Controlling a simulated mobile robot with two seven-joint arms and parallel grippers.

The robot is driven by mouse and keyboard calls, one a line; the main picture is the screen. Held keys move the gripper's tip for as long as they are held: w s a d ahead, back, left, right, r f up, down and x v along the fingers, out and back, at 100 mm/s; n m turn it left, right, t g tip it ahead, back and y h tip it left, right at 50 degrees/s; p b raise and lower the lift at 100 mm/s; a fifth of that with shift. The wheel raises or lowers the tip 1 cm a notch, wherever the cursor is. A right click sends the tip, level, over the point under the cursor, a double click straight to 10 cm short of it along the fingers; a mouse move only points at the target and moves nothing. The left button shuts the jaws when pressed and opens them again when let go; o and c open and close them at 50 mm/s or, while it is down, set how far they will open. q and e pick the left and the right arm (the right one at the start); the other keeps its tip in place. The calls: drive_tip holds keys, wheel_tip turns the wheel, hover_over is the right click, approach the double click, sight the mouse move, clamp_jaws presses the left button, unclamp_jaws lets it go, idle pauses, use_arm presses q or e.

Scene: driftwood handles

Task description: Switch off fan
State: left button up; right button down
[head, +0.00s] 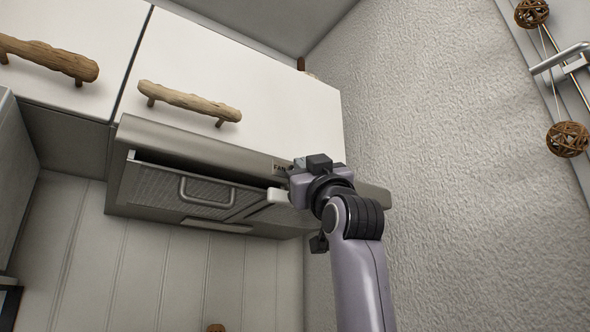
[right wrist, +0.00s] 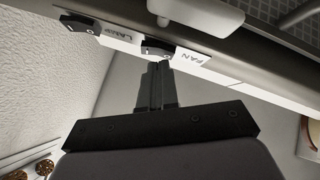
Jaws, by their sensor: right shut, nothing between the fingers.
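The fan switch (right wrist: 157,47) is a small black rocker on the hood's front strip in the right wrist view, beside a label reading FAN (right wrist: 198,58). A second black switch (right wrist: 85,24) with its own label sits to its left. My right gripper (right wrist: 159,68) is shut and empty, its fingertips at the fan switch; I cannot tell whether they touch it. In the head view my right gripper (head: 304,180) is at the front of the range hood (head: 200,150), just right of the FAN label, and hides the switches. My left gripper is not in view.
White cabinets with driftwood handles (head: 190,102) are above the hood. A mesh filter with a metal handle (head: 207,192) is on its underside. A rough white wall (head: 420,130) stands close on the right, with woven balls (head: 567,139) hanging farther right.

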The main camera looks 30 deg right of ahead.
drive_tip(key=shift+s, duration=0.1)
drive_tip(key=shift+s+d+b, duration=0.15)
drive_tip(key=shift+s+b, duration=0.25)
drive_tip(key=shift+s, duration=0.25)
drive_tip(key=s+b, duration=0.1)
drive_tip(key=s, duration=0.1)
drive_tip(key=s+d+b, duration=0.1)
drive_tip(key=s, duration=0.2)
idle(0.4)
idle(0.5)
